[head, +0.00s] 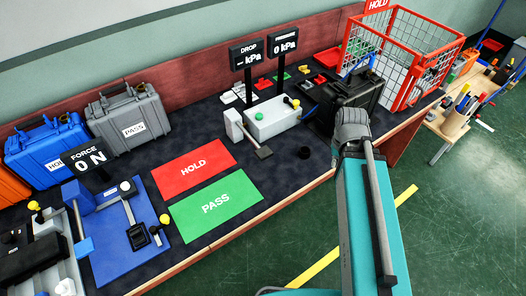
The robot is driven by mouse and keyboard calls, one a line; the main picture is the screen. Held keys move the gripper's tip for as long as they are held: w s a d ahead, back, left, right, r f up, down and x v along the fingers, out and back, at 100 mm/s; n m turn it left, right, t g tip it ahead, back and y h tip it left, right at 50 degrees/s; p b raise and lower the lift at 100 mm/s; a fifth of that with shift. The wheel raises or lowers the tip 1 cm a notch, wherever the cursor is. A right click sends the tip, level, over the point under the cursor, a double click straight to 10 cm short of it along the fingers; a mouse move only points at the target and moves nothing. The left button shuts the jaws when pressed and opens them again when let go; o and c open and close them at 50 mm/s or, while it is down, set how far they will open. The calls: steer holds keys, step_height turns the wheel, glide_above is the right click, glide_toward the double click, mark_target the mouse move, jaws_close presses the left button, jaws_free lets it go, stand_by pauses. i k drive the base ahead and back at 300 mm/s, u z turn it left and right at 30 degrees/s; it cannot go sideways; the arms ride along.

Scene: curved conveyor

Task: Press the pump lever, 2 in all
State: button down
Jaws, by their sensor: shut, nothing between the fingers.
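A light grey box unit (272,121) with a green and a yellow knob stands on the dark bench, under two black displays. The DROP display (250,53) reads "– kPa" and the PRESSURE display (285,45) reads "0 kPa". At its left is a pale upright with a grey lever (262,152) ending in a dark flat pad, which I take to be the pump lever. Nothing touches the lever. My teal arm rises at the right of the picture, its dark grey joint well right of the lever. My gripper's fingers do not show.
A black case (356,93) stands behind my arm's joint. A red wire crate (402,62) is at the back right. Red HOLD (194,170) and green PASS (215,205) mats lie flat and bare. A blue fixture (125,235) with a FORCE display (88,159) stands at left.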

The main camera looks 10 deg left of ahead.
mark_target(265, 152)
steer(key=u, duration=0.05)
steer(key=k, duration=1.55)
steer(key=u, duration=1.2)
steer(key=i, duration=1)
steer(key=z, duration=0.05)
